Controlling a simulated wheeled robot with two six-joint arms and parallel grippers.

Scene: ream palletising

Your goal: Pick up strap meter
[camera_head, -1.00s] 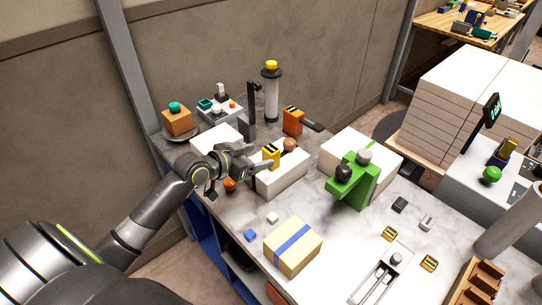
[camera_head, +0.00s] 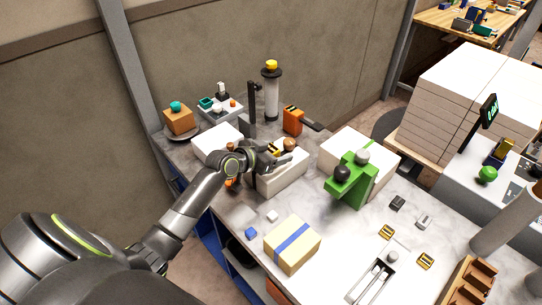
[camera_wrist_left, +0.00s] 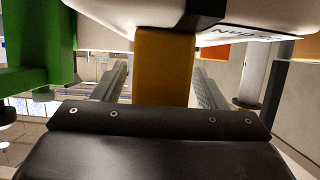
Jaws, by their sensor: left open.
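The strap meter appears to be the yellow device (camera_head: 274,153) on the white block at the middle of the table; my gripper hides most of it in the head view. In the left wrist view the yellow body (camera_wrist_left: 165,66) stands upright between my finger pads. My left gripper (camera_head: 284,157) is open around it, with gaps visible between the body and both fingers (camera_wrist_left: 162,88). My right gripper is not in view.
The white block (camera_head: 282,181) bears the device and a brown round knob (camera_head: 289,145). A green stand (camera_head: 351,184) is close on the right, an orange device (camera_head: 292,120) behind. A blue-banded package (camera_head: 292,245) lies in front.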

